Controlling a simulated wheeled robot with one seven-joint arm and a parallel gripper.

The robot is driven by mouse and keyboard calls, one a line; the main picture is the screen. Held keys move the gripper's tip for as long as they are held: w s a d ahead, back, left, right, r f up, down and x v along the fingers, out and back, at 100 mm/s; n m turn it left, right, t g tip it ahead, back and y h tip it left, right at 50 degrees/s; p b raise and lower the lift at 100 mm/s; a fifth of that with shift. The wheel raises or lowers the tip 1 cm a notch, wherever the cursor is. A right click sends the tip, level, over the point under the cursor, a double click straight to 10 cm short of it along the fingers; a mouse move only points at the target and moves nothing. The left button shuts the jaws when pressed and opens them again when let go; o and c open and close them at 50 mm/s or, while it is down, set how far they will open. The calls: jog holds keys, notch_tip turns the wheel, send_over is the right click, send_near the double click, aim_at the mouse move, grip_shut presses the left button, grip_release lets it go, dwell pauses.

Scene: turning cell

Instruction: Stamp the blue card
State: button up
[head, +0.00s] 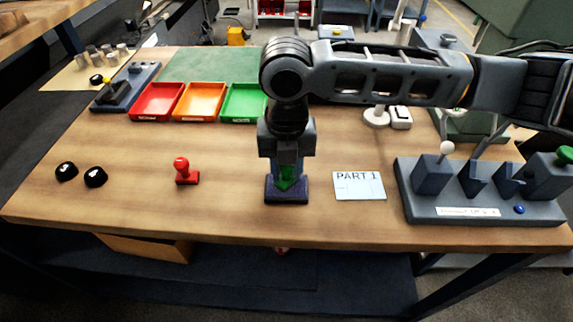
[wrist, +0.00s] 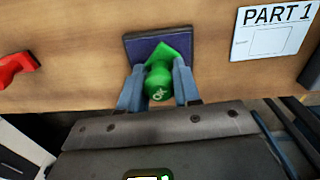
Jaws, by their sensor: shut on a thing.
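My gripper (head: 288,172) points down and is shut on a green stamp (wrist: 158,84), whose round knob sits between the two fingers. The stamp's green base is over a dark blue-purple pad (head: 287,198), which also shows in the wrist view (wrist: 136,47). I cannot tell whether the stamp touches the pad. A pale card (head: 358,187) marked "PART 1" lies flat on the table to the right of the pad. It also shows at the top right in the wrist view (wrist: 262,41), with an outlined box and no mark that I can see in it.
A red stamp (head: 183,176) stands to the left, and its edge shows in the wrist view. Two black knobs (head: 80,176) lie further left. Red, orange and green trays (head: 243,119) stand behind. A grey fixture block (head: 430,205) is right of the card.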

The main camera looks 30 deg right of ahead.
jog(key=shift+f, duration=0.5)
dwell(1.2)
jog(key=shift+r, duration=3.55)
